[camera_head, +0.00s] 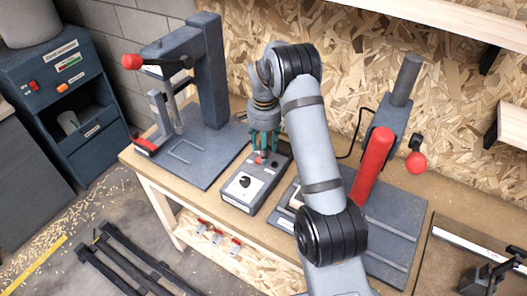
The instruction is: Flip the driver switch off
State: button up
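A small dark grey control box (271,186) with a pale face lies on the workbench between two bench machines. A black knob (244,181) sits on its near part. A small red part (261,159), possibly the switch, shows at its far part, just below my fingertips. My gripper (263,152) with teal fingers points down over the far end of the box. It is close to the red part, but I cannot tell whether it touches. The fingers are too small to show whether they are open or shut. The switch's position cannot be read.
A press with a red-knobbed lever (131,62) stands left of the box. Another machine with a red cylinder (373,154) stands right, partly behind my arm. A blue-grey cabinet (90,152) stands on the floor at left. The wooden bench edge (150,178) runs along the front.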

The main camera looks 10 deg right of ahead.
jog(key=shift+f, duration=0.6)
jog(key=shift+w+a+f, duration=0.1)
jog(key=shift+a+f, duration=0.05)
jog(key=shift+f, duration=0.55)
jog(key=shift+c, duration=1)
jog(key=c, duration=0.9)
jog(key=b, duration=0.3)
jog(key=shift+f+t+h, duration=0.3)
jog(key=shift+f, duration=0.1)
jog(key=shift+c, duration=0.3)
jog(key=b, duration=0.3)
jog(key=shift+s+a+r+t+h+b, duration=0.15)
jog(key=shift+s+t+h+b, duration=0.05)
jog(key=shift+t+h+b, duration=0.2)
jog(key=shift+r, duration=0.3)
